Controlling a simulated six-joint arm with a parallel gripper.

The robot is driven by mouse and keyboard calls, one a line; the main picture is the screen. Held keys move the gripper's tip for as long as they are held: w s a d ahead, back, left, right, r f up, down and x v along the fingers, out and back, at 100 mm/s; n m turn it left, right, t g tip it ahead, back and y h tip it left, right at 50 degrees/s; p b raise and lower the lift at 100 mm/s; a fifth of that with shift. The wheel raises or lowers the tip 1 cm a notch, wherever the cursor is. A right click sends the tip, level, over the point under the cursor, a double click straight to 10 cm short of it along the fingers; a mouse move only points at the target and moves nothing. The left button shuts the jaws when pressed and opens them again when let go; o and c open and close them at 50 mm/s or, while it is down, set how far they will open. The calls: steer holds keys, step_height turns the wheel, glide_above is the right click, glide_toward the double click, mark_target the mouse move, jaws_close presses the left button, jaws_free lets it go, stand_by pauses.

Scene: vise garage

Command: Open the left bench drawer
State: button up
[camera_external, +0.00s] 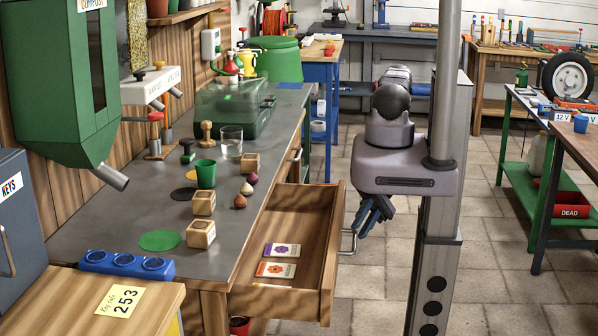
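The left bench drawer (327,245), wooden, is pulled well out from the near end of the grey-topped bench. Two packets lie inside it, one with a purple flower (281,250) and one orange (275,269). Its metal bar handle (348,243) sticks out from the drawer front. My gripper (366,222), with dark blue fingers, points down just beside the upper end of this handle. The fingers are small and seen at an angle, so I cannot tell if they touch the handle or are open or shut.
The bench top (225,215) holds wooden blocks, a green cup (205,174), a glass (231,142) and small bulbs. A second handle (296,155) shows farther along the bench. A green cabinet (60,80) hangs at left. The tiled floor right of the drawer is clear.

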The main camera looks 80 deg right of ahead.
steer(key=shift+s+d+r+p, duration=0.2)
steer(key=shift+d+p, duration=0.15)
steer(key=shift+d, duration=0.15)
